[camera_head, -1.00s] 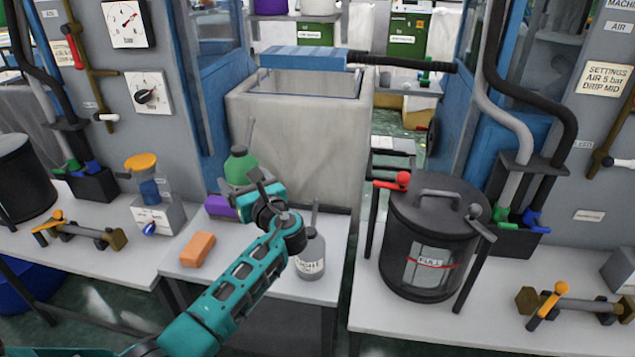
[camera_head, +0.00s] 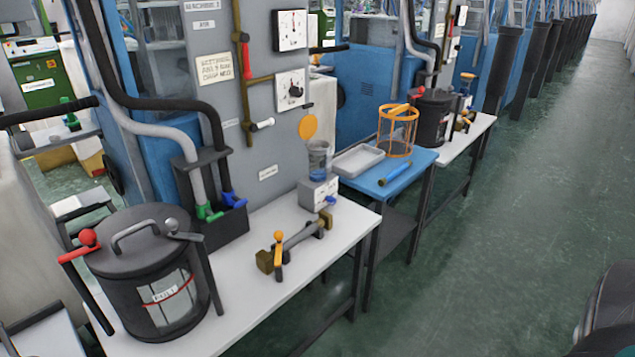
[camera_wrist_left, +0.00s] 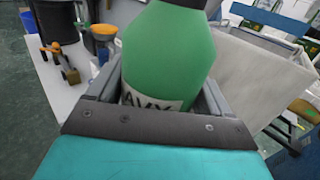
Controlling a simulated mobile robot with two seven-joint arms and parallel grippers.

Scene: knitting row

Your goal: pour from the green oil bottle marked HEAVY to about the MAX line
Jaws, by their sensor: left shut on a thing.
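My left gripper (camera_wrist_left: 160,105) is shut on the green oil bottle (camera_wrist_left: 168,58) in the left wrist view. Part of its white label shows, reading "AVY". The bottle's dark top is cut off by the frame edge. The head view shows neither this gripper nor the bottle. In the head view a clear oil cup (camera_head: 318,158) with bluish content stands on a white box on the near bench. An orange disc-shaped lid (camera_head: 308,127) is raised above it. No MAX line is readable.
A black lidded drum (camera_head: 125,255) with a red-knobbed lever stands on the white bench (camera_head: 290,295), near a brass valve (camera_head: 270,262). Beyond are a blue table (camera_head: 415,160) with a grey tray (camera_head: 358,160) and an orange basket (camera_head: 397,132). The right aisle floor is clear.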

